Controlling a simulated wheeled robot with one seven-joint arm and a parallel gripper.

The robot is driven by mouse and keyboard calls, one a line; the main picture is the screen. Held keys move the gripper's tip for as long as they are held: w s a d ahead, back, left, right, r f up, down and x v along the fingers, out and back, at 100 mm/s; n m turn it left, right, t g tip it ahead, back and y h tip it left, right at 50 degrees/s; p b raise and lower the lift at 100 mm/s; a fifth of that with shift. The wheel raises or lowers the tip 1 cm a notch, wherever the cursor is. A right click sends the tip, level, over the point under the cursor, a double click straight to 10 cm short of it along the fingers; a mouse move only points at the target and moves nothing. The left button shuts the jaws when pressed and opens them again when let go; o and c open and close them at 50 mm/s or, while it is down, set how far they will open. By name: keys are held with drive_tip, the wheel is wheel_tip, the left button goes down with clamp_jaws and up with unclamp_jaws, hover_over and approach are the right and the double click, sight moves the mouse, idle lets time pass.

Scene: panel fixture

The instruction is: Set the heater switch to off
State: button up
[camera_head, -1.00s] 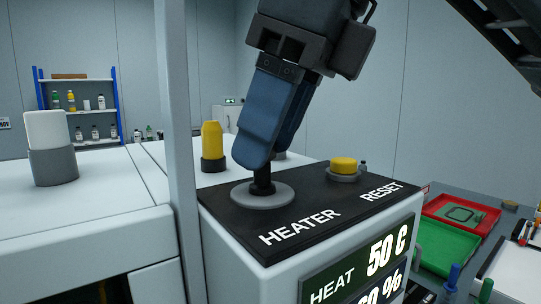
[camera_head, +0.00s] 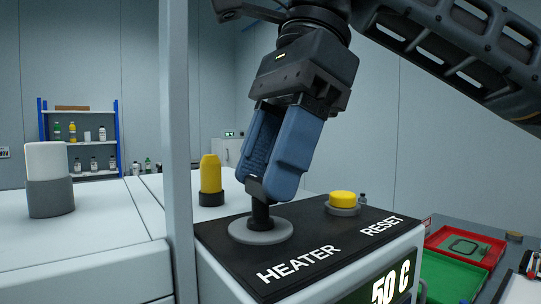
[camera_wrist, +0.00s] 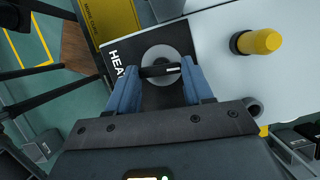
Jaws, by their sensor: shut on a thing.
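The heater switch (camera_head: 261,214) is a short black lever on a round grey base, on the black panel top behind the white word HEATER. Its stem looks about upright. My gripper (camera_head: 262,188) comes down from above at a tilt, and its blue fingers are shut on the top of the lever. In the wrist view, the black lever head (camera_wrist: 160,71) lies across the space between the fingertips (camera_wrist: 161,78), over the grey disc. The fingers hide part of the lever head in the head view. No off mark is readable.
A yellow RESET button (camera_head: 342,198) sits right of the switch. A yellow knob (camera_head: 210,174) stands behind it to the left. A grey post (camera_head: 176,130) rises close on the left. The display (camera_head: 385,288) below reads 50 C. Red and green trays (camera_head: 452,278) lie at right.

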drive_tip(key=shift+n, duration=0.6)
drive_tip(key=shift+w+g, duration=0.1)
drive_tip(key=shift+g, duration=0.2)
drive_tip(key=o, duration=1)
drive_tip(key=shift+o, duration=0.2)
drive_tip(key=v, duration=0.7)
drive_tip(key=shift+r, duration=0.4)
